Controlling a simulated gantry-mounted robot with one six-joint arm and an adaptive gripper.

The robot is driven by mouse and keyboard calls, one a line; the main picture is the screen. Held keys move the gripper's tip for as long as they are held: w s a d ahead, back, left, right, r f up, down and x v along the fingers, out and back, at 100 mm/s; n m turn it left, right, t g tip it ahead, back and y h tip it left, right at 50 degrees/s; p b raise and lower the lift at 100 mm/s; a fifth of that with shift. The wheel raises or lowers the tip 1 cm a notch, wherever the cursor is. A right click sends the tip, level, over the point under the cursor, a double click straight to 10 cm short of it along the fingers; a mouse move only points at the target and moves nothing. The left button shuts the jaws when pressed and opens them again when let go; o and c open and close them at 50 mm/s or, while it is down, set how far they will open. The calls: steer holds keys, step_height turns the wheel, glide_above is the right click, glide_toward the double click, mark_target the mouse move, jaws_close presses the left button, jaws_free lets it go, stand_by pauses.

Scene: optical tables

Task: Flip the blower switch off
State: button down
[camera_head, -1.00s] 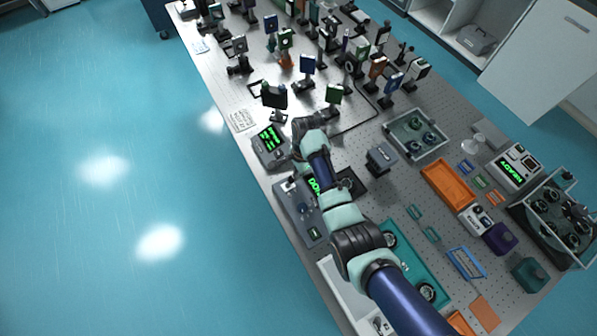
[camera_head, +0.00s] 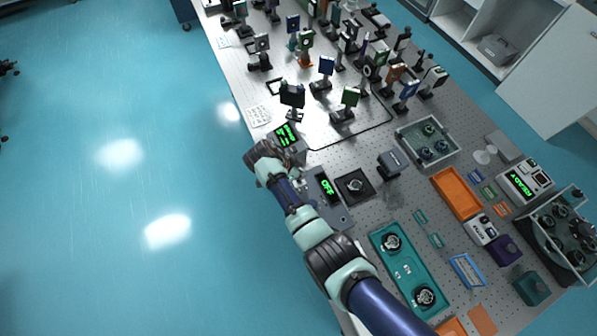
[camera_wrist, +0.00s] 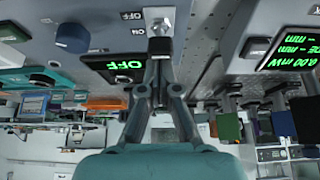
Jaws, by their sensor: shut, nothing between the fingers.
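The blower control box (camera_head: 338,213) is a grey panel near the table's left edge in the head view. Its green display (camera_head: 327,187) reads OFF. In the wrist view the same display (camera_wrist: 118,66) also reads OFF, upside down. A metallic switch (camera_wrist: 160,27) is on the panel beside a small OFF label. My gripper (camera_wrist: 158,62) is shut and empty, with its fingertips close to the switch. I cannot tell whether they touch it or which way the lever leans. In the head view my wrist hides the fingertips.
A meter with a green readout (camera_head: 287,135) stands just beyond the box. A black square mount (camera_head: 355,186) and a teal tray (camera_head: 408,270) lie to the right. Many optic posts fill the table's far part.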

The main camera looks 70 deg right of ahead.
steer(key=shift+d, duration=0.1)
steer(key=shift+r+p, duration=0.85)
steer(key=shift+w+r, duration=0.1)
steer(key=shift+r, duration=0.15)
steer(key=w+a+r+p, duration=0.4)
steer(key=w+a+r, duration=0.1)
steer(key=r, duration=0.1)
steer(key=shift+a, duration=0.35)
